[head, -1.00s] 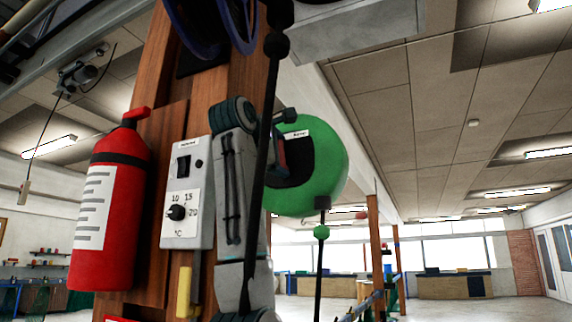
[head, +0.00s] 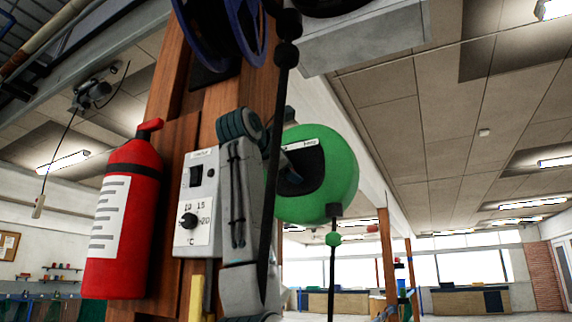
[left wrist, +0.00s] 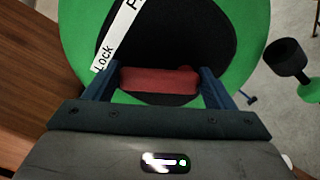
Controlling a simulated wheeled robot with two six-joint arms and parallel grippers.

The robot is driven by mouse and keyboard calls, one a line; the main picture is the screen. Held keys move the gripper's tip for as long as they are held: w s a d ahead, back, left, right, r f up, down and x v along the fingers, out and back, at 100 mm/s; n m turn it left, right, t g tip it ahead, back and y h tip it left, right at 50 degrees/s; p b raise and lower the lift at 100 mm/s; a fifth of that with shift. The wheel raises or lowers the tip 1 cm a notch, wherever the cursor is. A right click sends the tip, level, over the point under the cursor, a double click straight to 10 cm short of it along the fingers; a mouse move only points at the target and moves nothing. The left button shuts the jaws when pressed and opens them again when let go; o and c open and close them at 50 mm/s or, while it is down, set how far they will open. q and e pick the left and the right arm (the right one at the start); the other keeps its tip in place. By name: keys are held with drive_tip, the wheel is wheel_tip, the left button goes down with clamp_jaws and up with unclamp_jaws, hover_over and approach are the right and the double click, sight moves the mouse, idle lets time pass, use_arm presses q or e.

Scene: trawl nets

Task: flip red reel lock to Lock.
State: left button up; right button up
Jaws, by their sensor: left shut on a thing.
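The round green reel (head: 335,180) with a dark face hangs beside the wooden post. It fills the top of the left wrist view (left wrist: 75,30). The red reel lock (left wrist: 160,80), a short bar, lies across the dark face. My left gripper (left wrist: 158,74) is shut on the red lock, a blue finger at each end. A white label strip (left wrist: 122,30) crosses the face; "Lock" is readable at its lower left end, near the bar's left end. The strip's other end is cut off. In the head view my left arm partly hides the reel. My right gripper is not in view.
A red fire extinguisher (head: 124,220) and a grey switch box with a dial (head: 196,205) are on the wooden post (head: 185,120), left of my arm. Open room lies to the right.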

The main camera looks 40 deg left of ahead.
use_arm(q)
drive_tip(key=shift+f, duration=0.1)
drive_tip(key=o, duration=1.4)
drive_tip(key=b+v, duration=0.5)
drive_tip(key=v, duration=0.5)
drive_tip(key=shift+s+d, duration=0.1)
drive_tip(key=shift+s, duration=0.25)
